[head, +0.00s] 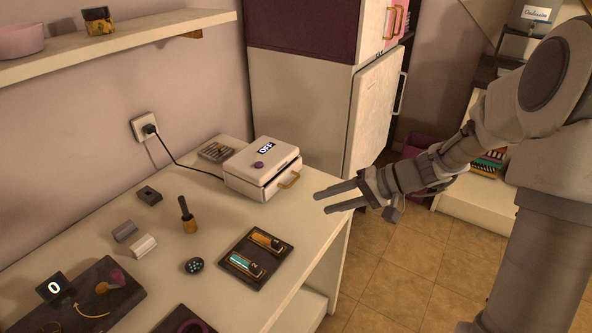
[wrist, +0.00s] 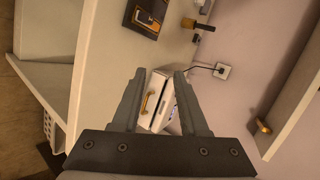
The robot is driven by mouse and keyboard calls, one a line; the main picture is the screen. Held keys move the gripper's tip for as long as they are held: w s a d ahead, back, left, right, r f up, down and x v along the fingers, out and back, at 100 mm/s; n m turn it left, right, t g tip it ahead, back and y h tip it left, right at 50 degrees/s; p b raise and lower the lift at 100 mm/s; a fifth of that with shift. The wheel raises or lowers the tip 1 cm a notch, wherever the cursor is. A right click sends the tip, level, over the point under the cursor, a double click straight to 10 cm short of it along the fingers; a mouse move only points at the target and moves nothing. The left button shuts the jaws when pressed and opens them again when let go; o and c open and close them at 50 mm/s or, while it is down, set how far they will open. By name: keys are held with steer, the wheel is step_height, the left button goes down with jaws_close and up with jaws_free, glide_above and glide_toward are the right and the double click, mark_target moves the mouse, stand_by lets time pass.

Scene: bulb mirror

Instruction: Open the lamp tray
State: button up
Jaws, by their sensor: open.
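A white box (head: 254,165) stands at the back of the table, with an "OFF" display and a purple knob on top. A brass handle (head: 289,180) is on its front, below a dark seam; how far the tray sits in or out is hard to tell. My gripper (head: 321,202) is open and empty, right of the box and apart from the handle. In the wrist view the box (wrist: 158,118) and its handle (wrist: 148,103) show between the two fingers of my gripper (wrist: 160,74).
A cable runs from the box to a wall socket (head: 146,127). A dark tray with two labelled cells (head: 245,264), a dark-handled brass tool (head: 188,217) and small blocks lie nearer on the table. A shelf (head: 130,38) hangs above left. The cabinet (head: 300,100) stands behind.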

steer(key=w+d+f+m+t+y, duration=0.2)
steer(key=w+d+f+m+t, duration=0.2)
steer(key=w+d+f+t, duration=0.4)
steer(key=g+b, duration=0.2)
glide_toward(293, 183)
steer(key=x, duration=0.9)
steer(key=shift+f, duration=0.1)
jaws_close()
steer(key=shift+d, duration=0.1)
stand_by(0.7)
